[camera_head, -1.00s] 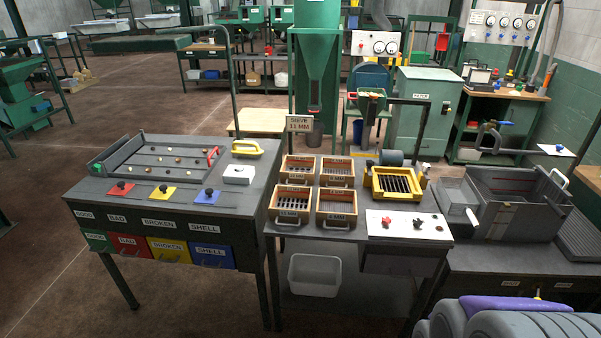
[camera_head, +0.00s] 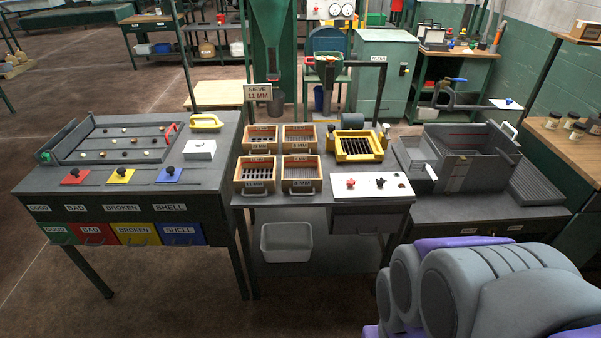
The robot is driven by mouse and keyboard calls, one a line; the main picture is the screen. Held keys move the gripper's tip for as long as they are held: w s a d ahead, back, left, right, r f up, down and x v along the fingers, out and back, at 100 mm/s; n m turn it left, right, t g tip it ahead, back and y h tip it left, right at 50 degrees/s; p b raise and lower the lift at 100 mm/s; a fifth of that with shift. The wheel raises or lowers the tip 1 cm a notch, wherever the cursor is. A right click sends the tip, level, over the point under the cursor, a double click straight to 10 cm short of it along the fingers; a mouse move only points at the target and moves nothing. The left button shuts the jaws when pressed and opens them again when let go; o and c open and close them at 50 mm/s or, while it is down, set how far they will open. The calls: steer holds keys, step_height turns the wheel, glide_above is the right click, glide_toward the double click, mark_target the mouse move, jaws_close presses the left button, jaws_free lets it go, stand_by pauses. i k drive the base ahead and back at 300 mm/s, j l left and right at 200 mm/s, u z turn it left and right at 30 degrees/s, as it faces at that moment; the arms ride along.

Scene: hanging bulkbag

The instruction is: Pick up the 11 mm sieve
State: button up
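Several wood-framed sieves sit in a two-by-two group on the dark middle table (camera_head: 300,213). The front left sieve (camera_head: 256,174) has dark slots, a front handle and a small label that may read 11 MM. The front right sieve (camera_head: 301,174) has finer slots; its label is hard to read. The back left sieve (camera_head: 261,139) and back right sieve (camera_head: 299,137) stand behind them. A sign reading SIEVE 11 MM (camera_head: 258,96) stands behind the group. Large grey and purple parts, apparently mine, fill the lower right, well apart from the sieves. I cannot make out fingertips there.
A yellow-framed screen machine (camera_head: 358,148) and a white control panel (camera_head: 371,186) stand right of the sieves. The sorting table (camera_head: 120,195) is at left. A white bin (camera_head: 287,242) sits below. A grey hopper box (camera_head: 465,155) is at right. Open floor lies in front.

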mark_target(253, 174)
steer(key=i+l+u, duration=0.35)
steer(key=i+l, duration=0.2)
steer(key=i+l+u, duration=0.3)
steer(key=i+l, duration=0.3)
steer(key=l, duration=0.1)
